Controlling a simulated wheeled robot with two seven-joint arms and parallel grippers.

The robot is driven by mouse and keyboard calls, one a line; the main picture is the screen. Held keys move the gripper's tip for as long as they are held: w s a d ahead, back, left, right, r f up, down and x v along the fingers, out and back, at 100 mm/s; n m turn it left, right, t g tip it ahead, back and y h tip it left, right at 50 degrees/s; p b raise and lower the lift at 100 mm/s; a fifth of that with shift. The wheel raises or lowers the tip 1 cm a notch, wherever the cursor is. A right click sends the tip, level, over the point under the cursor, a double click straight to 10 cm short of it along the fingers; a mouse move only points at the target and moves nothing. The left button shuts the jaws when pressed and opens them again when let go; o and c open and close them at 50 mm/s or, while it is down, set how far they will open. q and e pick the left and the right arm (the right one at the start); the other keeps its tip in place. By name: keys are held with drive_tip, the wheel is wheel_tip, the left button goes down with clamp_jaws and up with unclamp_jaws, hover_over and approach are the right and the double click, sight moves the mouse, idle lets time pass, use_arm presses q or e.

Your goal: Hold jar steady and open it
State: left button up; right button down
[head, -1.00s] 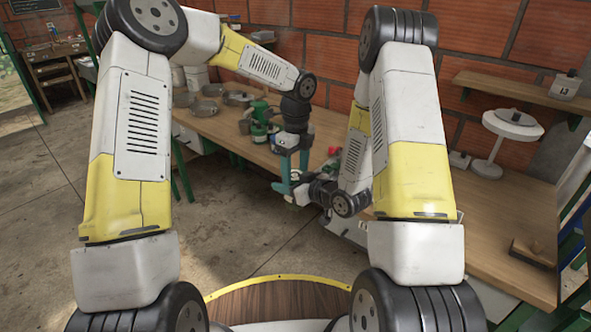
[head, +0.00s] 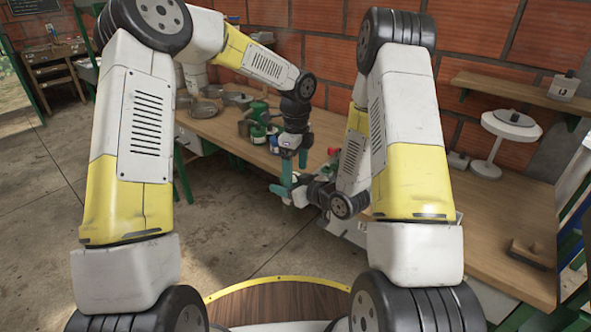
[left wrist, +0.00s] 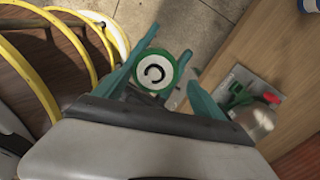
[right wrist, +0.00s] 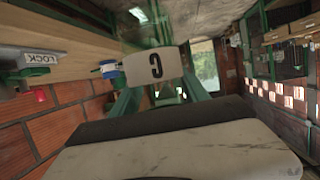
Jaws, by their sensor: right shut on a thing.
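The jar has a white body with a black letter label (right wrist: 155,68) in the right wrist view. My right gripper (right wrist: 158,92) is shut on this body, with one finger on each side. In the left wrist view I look down on the jar's round green lid (left wrist: 168,58), which has a white disc with a dark curved mark. My left gripper (left wrist: 172,45) points down over the lid, its teal fingers on either side. The right finger stands apart from the lid, so it looks open. In the head view both grippers meet in front of the bench, and the jar is mostly hidden.
The wooden bench (head: 510,230) runs along the brick wall, close behind the grippers. It carries pans, green items, a white round stand (head: 512,124) and a wooden block (head: 530,253). Concrete floor (head: 235,230) lies open in front of the bench.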

use_arm(q)
drive_tip(key=shift+a, duration=0.1)
wheel_tip(320, 180, up, 4)
drive_tip(key=shift+r, duration=0.15)
drive_tip(key=shift+c, duration=0.4)
drive_tip(key=shift+s+r+m, duration=0.25)
drive_tip(key=shift+r+m, duration=0.3)
drive_tip(key=shift+m, duration=0.15)
drive_tip(key=shift+w+a+r+m, duration=0.1)
drive_tip(key=shift+a+r+m, duration=0.05)
drive_tip(key=shift+r+m, duration=0.3)
drive_tip(key=shift+a+r+m, duration=0.15)
drive_tip(key=shift+r+m, duration=0.1)
drive_tip(key=shift+r, duration=0.25)
drive_tip(key=shift+f, duration=3.8)
